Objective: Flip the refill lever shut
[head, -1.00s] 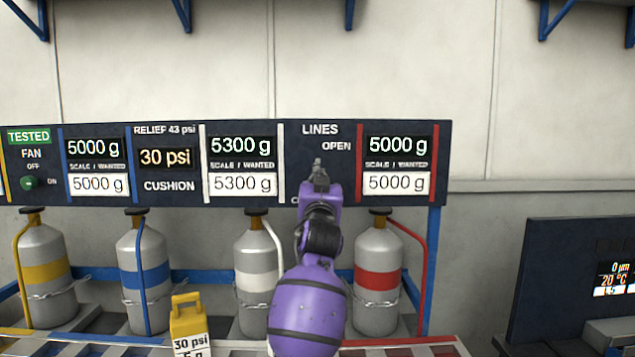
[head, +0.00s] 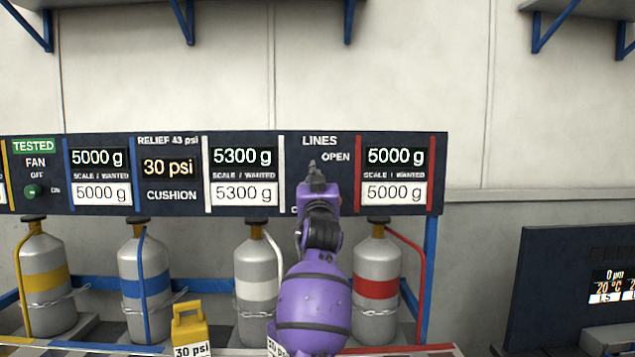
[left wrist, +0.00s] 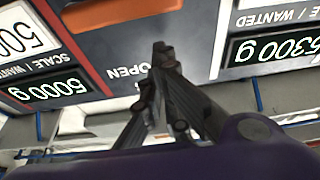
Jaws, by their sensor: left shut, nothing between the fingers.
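The LINES section (head: 320,142) of the dark panel, with its OPEN label, lies between the white and red strips. My left gripper (head: 314,168) is shut and empty in front of it, just below and left of OPEN. My purple arm hides the lower part of this section, and I cannot make out a lever in the head view. In the left wrist view, the panel appears upside down and the shut fingers (left wrist: 163,50) are beside the OPEN label. An orange bar (left wrist: 120,12) shows at the top; I cannot tell whether it is the refill lever. My right gripper is not in view.
Grey cylinders with yellow, blue (head: 144,284), white and red (head: 376,287) bands stand chained below the panel. A yellow 30 psi weight (head: 189,327) stands in front. A dark display unit (head: 560,285) is at right. The wall above the panel is clear below the shelf brackets.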

